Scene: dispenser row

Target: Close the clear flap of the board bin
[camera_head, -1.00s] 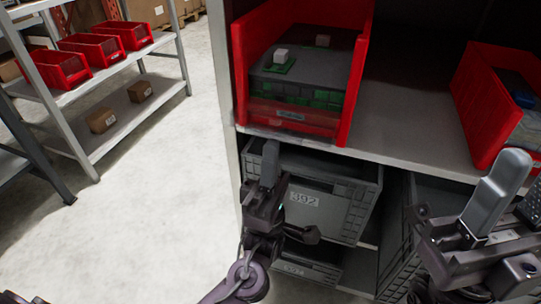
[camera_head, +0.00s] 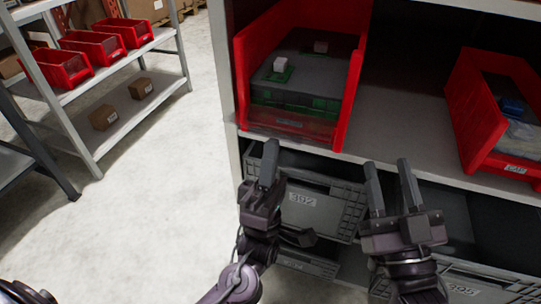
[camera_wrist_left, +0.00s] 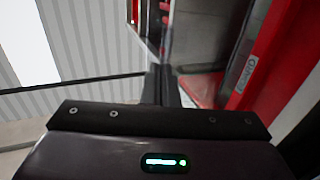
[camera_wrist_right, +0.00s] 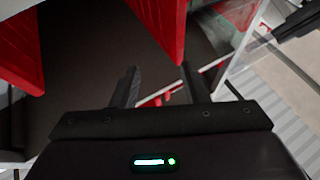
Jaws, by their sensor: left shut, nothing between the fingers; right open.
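The board bin is the red bin (camera_head: 353,92) on the left of the shelf. It holds a dark stack with green boards (camera_head: 290,101) and small white blocks on top. A see-through strip, apparently the clear flap (camera_head: 292,125), lies low across its front; its exact angle is hard to tell. My left gripper (camera_head: 269,160) is shut and empty, just below the bin's front and in front of the grey crate. My right gripper (camera_head: 389,165) is open and empty, to the right of the left one, near the shelf edge. Its open fingers also show in the right wrist view (camera_wrist_right: 159,78).
A second red bin (camera_head: 476,115) with a blue item stands right on the shelf (camera_head: 405,130). Grey crates (camera_head: 330,205) fill the level below. A side rack (camera_head: 130,110) with red bins and cartons stands left, across clear floor (camera_head: 165,190).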

